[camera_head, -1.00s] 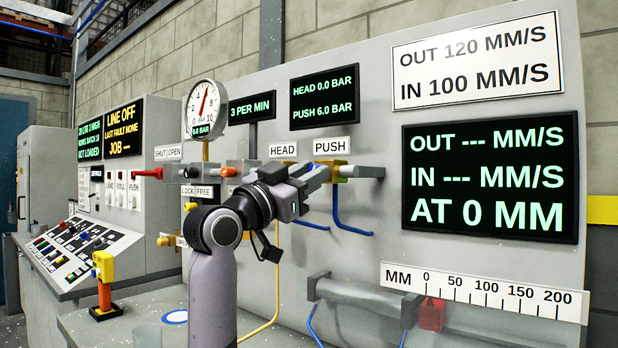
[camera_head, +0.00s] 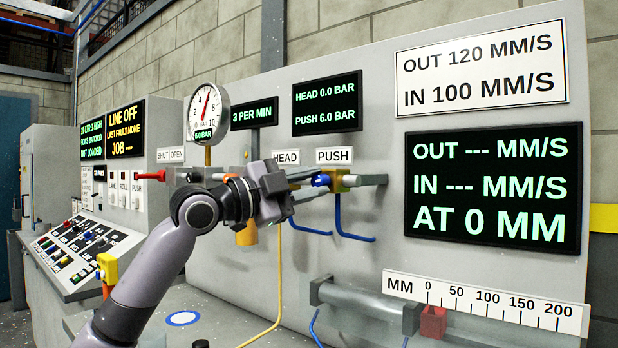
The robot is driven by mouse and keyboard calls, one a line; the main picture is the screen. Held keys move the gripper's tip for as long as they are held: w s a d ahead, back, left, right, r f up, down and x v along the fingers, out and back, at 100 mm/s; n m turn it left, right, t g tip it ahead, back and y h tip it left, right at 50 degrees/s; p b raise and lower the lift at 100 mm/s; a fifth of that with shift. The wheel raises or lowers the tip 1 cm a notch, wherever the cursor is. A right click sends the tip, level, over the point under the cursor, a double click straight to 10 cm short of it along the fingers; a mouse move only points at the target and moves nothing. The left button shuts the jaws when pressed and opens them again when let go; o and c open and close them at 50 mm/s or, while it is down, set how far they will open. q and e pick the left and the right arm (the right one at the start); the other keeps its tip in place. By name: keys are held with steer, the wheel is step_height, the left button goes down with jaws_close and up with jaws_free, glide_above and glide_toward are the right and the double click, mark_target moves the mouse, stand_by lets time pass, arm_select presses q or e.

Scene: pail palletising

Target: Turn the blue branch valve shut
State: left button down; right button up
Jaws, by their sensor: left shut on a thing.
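The blue branch valve's handle (camera_head: 320,180) shows as a small blue piece at the brass fitting (camera_head: 339,181) under the PUSH label. My left gripper (camera_head: 312,184) comes in from the left with its fingers at this blue handle and is shut on it. The fingers and gripper body hide part of the handle, so its exact angle is hard to tell. The display (camera_head: 327,104) above reads HEAD 0.0 BAR and PUSH 6.0 BAR. My right gripper is not in view.
A round gauge (camera_head: 207,112) and a red lever (camera_head: 150,175) are to the left of my gripper. Blue hoses (camera_head: 352,237) hang below the fittings. A cylinder with a red marker (camera_head: 433,321) lies below right. A button console (camera_head: 80,248) stands at the left.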

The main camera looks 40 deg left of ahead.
arm_select(q)
steer(key=shift+m, duration=0.7)
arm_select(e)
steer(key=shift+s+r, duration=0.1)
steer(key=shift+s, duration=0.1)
arm_select(q)
steer(key=c, duration=0.9)
jaws_free()
steer(key=shift+s+a+f, duration=0.15)
steer(key=shift+s+f, duration=0.05)
steer(key=shift+s, duration=0.25)
steer(key=shift+r+b+v, duration=0.15)
steer(key=shift+b+v, duration=1)
steer(key=shift+v, duration=0.4)
steer(key=shift+r+b+v, duration=0.15)
steer(key=shift+b+v, duration=0.95)
steer(key=shift+v, duration=0.45)
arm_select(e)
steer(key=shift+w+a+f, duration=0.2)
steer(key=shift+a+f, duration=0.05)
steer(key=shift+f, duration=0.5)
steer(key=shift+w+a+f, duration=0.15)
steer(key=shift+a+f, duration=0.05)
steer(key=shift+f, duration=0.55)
